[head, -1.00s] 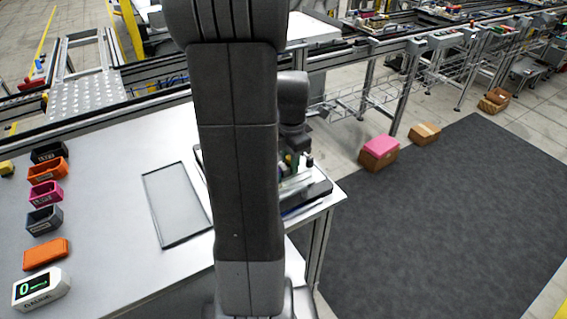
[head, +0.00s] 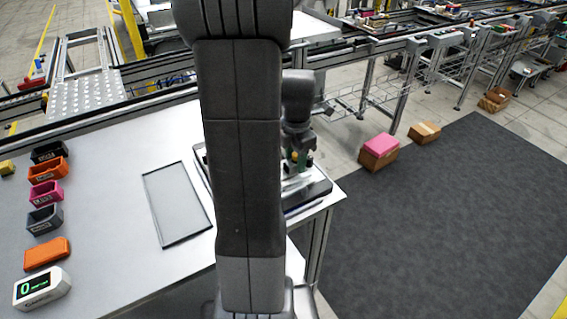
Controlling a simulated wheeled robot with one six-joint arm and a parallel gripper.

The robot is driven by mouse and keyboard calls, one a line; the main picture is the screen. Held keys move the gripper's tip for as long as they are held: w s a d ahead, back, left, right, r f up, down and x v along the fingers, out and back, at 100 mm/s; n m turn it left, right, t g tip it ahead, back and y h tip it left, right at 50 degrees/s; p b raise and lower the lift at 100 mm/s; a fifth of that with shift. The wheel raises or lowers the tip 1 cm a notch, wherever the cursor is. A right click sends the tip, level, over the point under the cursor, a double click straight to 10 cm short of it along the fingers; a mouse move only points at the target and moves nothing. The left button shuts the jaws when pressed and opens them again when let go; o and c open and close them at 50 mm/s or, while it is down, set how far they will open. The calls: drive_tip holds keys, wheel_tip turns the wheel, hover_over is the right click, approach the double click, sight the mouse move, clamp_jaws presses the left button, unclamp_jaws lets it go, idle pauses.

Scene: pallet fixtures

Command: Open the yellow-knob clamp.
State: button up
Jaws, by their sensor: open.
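The pallet fixture (head: 318,190) sits at the right end of the grey table, half hidden behind my arm. A small yellow spot (head: 295,156), which looks like the yellow clamp knob, shows beside green parts on it. My gripper (head: 298,150) hangs down from my dark wrist, right over the fixture and close to the yellow spot. Its fingers are small and blend with the fixture parts. It is open, and nothing is seen held in it. I cannot tell whether it touches the knob, nor the clamp's position.
An empty dark-rimmed tray (head: 147,190) lies left of my arm. Several small bins, such as the pink bin (head: 46,193), and a white gauge (head: 42,290) line the table's left side. A conveyor (head: 390,48) runs behind. Boxes (head: 379,154) stand on the floor to the right.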

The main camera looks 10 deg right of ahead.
drive_tip(key=shift+r, duration=0.1)
drive_tip(key=shift+r+p, duration=3.25)
drive_tip(key=shift+r, duration=0.65)
